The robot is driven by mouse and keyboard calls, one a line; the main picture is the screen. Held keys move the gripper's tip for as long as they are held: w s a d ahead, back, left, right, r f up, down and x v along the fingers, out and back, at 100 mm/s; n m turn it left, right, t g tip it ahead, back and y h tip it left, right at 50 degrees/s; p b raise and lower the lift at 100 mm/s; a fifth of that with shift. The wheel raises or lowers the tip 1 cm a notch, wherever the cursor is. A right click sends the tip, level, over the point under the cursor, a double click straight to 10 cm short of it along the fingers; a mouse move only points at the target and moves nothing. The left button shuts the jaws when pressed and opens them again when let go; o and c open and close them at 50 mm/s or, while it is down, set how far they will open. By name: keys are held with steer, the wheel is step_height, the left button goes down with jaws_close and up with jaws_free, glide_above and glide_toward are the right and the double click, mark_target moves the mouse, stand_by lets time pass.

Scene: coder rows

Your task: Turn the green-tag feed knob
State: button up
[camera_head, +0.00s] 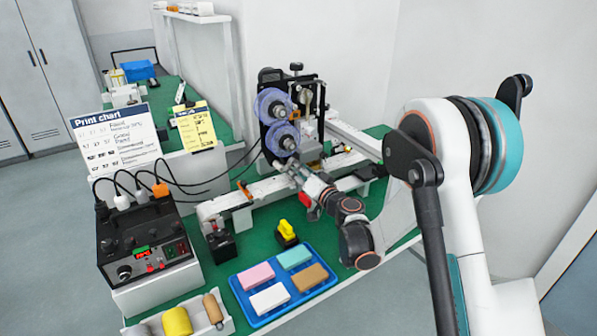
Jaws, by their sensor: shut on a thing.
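The coder (307,130) stands behind the conveyor, with two blue-purple ribbon spools (279,118) on its front. My arm reaches in from the right. My gripper (284,168) is low at the coder's front, just below the lower spool. Its jaws are small in this view and look shut on a small part there, seemingly the feed knob, which the fingers hide. I cannot make out a green tag at that spot or how far the knob is turned. A control box (115,245) at the left has small knobs, a green mark and red displays.
A blue tray (245,283) with several coloured blocks lies at the front of the green bench. A yellow-topped item (287,231) and a dark red-marked item (220,240) stand behind it. The conveyor (235,200) runs past the coder. Black cables cross behind the control box.

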steer(key=o, duration=1.1)
steer(key=shift+w+f, duration=0.1)
steer(key=shift+c, duration=0.2)
steer(key=v, duration=1.2)
